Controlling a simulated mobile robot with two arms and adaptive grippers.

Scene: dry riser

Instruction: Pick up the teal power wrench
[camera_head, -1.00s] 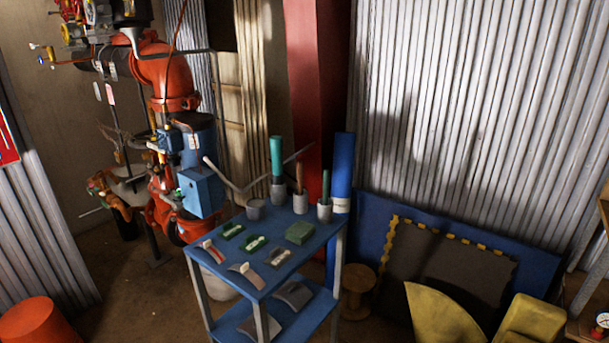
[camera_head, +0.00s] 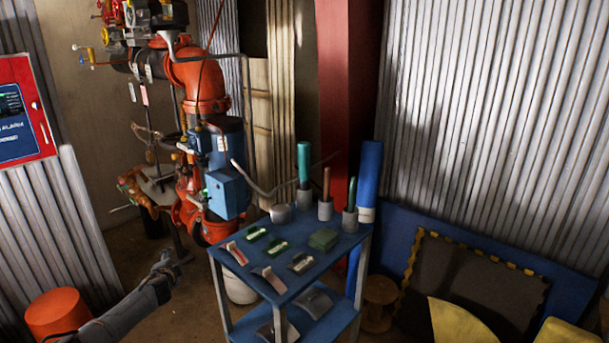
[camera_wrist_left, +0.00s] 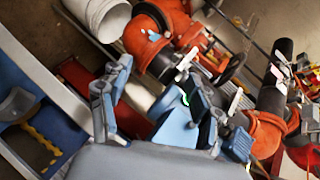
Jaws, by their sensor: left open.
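A teal upright handle (camera_head: 304,160), which looks like the teal power wrench, stands in a grey cup (camera_head: 304,199) on the back part of the blue cart's top (camera_head: 308,240). Its lower end is hidden in the cup. My left gripper (camera_head: 168,266) is to the left of the cart and well apart from the handle. In the left wrist view the left gripper (camera_wrist_left: 157,80) has its two fingers spread, with nothing held between them. I cannot make out the teal handle in that view. My right gripper is not in view.
More grey cups with a brown handle (camera_head: 326,184) and a green handle (camera_head: 350,193) stand beside the teal one. Orange pipework with a blue box (camera_head: 228,193) stands behind. An orange bucket (camera_head: 56,312) stands lower left.

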